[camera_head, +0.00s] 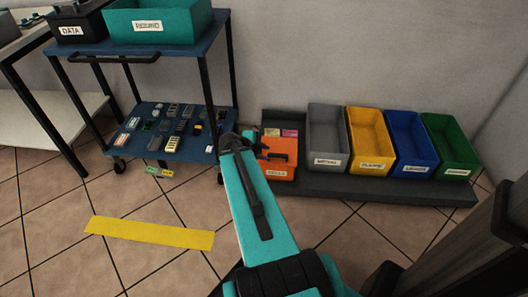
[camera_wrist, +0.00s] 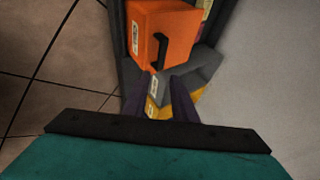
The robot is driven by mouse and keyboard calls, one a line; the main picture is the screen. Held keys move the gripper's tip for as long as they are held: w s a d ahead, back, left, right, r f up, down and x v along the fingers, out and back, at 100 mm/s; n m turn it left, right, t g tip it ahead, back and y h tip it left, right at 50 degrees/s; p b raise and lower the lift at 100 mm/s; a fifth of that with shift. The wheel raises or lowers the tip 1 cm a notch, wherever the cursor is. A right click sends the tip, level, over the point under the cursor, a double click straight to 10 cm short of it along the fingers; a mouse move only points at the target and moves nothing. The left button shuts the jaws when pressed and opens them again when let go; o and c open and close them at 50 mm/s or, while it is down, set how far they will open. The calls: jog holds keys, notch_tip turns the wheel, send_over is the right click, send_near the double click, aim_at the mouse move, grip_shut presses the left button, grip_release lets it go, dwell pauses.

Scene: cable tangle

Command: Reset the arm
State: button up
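My arm reaches up from the bottom of the head view in teal and black. Its dark end, my gripper (camera_head: 277,156), shows over the orange bin (camera_head: 279,173) at the left end of the bin row. Its fingers are small and dark there, and I cannot tell whether they are apart. In the wrist view, the orange bin (camera_wrist: 165,28) is at the top, with a thin black hooked shape in front of it. Dark purplish shapes flank a yellow patch below it. I see nothing clearly held.
Grey (camera_head: 327,162), yellow (camera_head: 371,166), blue (camera_head: 411,168) and green (camera_head: 453,172) bins stand right of the orange one on a dark base against the wall. A blue cart (camera_head: 140,58) with several small parts stands left. A yellow strip (camera_head: 150,233) lies on open tiled floor.

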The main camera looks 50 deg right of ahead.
dwell(0.4)
jog(key=w+a+n+y+p, duration=0.25)
jog(key=a+n+p, duration=0.25)
jog(key=a+p, duration=1.4)
jog(key=s+a+n+g+y+p, duration=0.1)
jog(key=s+a+n+y+p, duration=0.1)
jog(key=s+a+n, duration=0.3)
jog(key=s+a+n+g+y+p, duration=0.2)
jog(key=s+a+n, duration=0.4)
jog(key=a+n, duration=0.6)
jog(key=s+a+f+n+g+y+p, duration=0.1)
jog(key=s+a+n+g+y+p, duration=0.1)
jog(key=s+a+n, duration=0.4)
jog(key=shift+s+a+n+p, duration=0.2)
jog(key=shift+a+n+p, duration=0.3)
jog(key=shift+a+n, duration=1.4)
jog(key=shift+a+m, duration=0.25)
jog(key=shift+m, duration=0.05)
